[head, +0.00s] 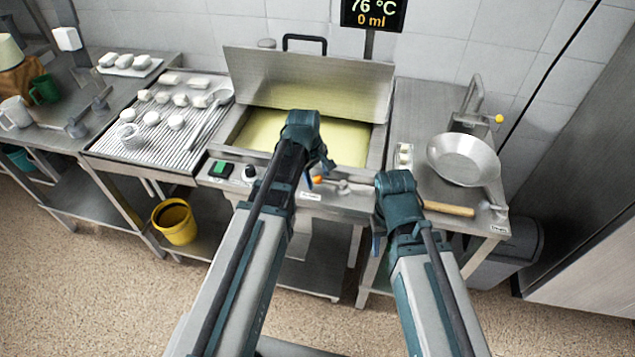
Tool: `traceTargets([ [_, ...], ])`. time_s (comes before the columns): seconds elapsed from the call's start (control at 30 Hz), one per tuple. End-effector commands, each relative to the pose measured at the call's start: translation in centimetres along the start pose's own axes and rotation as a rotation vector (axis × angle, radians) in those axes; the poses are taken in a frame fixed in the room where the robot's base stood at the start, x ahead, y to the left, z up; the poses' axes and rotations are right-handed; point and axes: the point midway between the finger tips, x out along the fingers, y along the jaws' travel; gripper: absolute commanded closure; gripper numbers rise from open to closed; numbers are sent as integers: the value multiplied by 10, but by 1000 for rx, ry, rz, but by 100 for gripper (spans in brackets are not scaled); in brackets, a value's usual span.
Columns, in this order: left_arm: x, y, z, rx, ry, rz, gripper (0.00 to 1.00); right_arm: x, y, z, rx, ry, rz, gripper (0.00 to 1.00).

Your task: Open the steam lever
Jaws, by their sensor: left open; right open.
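A small lever with an orange knob (318,180) sits on the front panel of the steel vat (345,207), above a small white label. I take it to be the steam lever; its exact position is hard to tell at this size. My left gripper (324,165) is open, close above the orange knob in the picture; contact cannot be made out. Its wrist hides part of the vat's front edge. My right gripper (379,238) is open and empty, low in front of the vat's right end, mostly hidden by its own wrist.
The vat holds yellowish liquid (345,143) under a raised lid (310,80). A green switch (221,169) and a dark knob (249,174) are left on the panel. A pan (463,157) and a wooden-handled tool (449,209) lie on the right table. A yellow bucket (175,222) stands below left.

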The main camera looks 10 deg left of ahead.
Motion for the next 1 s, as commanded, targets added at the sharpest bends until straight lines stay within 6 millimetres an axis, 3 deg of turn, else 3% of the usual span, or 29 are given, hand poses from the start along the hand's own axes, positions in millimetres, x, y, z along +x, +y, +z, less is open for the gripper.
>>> traceTargets([
  [0.27,1,0,0,0,0,0,34,1,0,0,0,0,0,50],
  [0.63,1,0,0,0,0,0,100,1,0,0,0,0,0,50],
  [1.0,1,0,0,0,0,0,100,1,0,0,0,0,0,50],
])
